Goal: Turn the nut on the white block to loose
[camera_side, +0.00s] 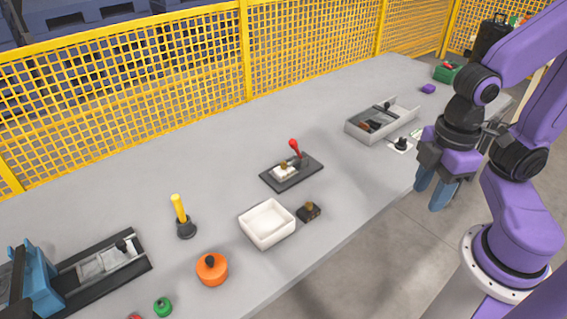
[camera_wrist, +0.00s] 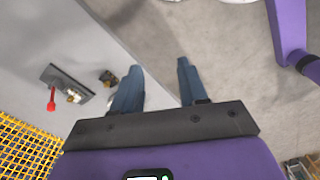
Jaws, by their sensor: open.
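The white block (camera_side: 283,174) sits on a dark plate (camera_side: 271,179) near the middle of the table, beside a red-handled lever (camera_side: 295,148). A small brass-coloured nut (camera_side: 284,167) stands on top of the block. The block also shows small at the left of the wrist view (camera_wrist: 72,99); the nut's turn position is too small to read. My gripper (camera_side: 432,186) is open and empty, with blue fingers pointing down. It is off the table's front edge, well to the right of the block. Its fingers also show in the wrist view (camera_wrist: 160,70).
A dark block with a brass top (camera_side: 309,213) and a white open box (camera_side: 267,225) stand in front of the plate. A grey tray (camera_side: 362,130) lies between the plate and my arm. A yellow mesh fence (camera_side: 180,75) runs behind the table (camera_side: 130,200).

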